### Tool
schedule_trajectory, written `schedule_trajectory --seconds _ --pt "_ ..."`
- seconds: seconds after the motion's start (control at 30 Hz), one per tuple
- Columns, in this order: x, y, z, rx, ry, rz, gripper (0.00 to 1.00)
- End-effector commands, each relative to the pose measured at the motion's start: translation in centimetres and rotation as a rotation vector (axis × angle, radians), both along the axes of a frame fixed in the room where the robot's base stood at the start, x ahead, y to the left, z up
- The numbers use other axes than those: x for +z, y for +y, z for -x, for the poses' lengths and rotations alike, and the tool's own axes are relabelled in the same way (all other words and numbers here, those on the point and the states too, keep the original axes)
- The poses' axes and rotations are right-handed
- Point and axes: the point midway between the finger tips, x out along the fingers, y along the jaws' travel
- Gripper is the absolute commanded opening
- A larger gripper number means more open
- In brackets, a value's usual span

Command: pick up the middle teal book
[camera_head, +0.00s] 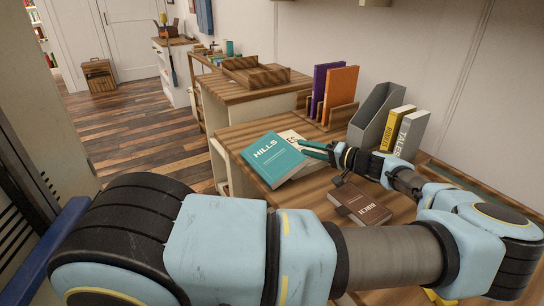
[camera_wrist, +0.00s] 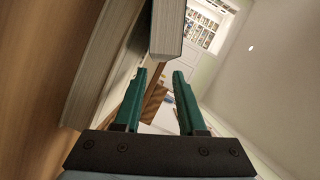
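The teal book (camera_head: 273,160), titled "HILLS", lies cover up near the table's left edge. It partly covers a cream book (camera_head: 292,137). My gripper (camera_head: 305,149) is just right of the teal book in the head view, low over the cream book. In the wrist view my gripper (camera_wrist: 160,75) is open, with a gap between its dark green fingers. A book with pale page edges (camera_wrist: 168,30) shows just beyond the fingertips, in line with the gap. Contact with the fingers cannot be told.
A brown book (camera_head: 360,203) lies in front of my gripper. Purple (camera_head: 325,88) and orange (camera_head: 340,92) books stand in a wooden holder behind. A grey file holder (camera_head: 375,115), a yellow book (camera_head: 398,128) and a grey book (camera_head: 411,133) stand at right. Thick page edges (camera_wrist: 105,60) fill the wrist view's left.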

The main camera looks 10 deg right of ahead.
Motion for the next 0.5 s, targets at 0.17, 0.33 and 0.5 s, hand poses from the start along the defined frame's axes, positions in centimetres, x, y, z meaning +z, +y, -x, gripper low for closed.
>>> schedule_trajectory --seconds 0.17,0.33,0.5 --pt "-0.1 2.1 -1.2 0.004 -0.001 -0.004 0.4" --pt "-0.6 3.6 -2.7 0.001 -0.001 -0.002 0.4" --pt "-0.9 3.7 -2.8 -0.001 0.0 0.001 0.4"
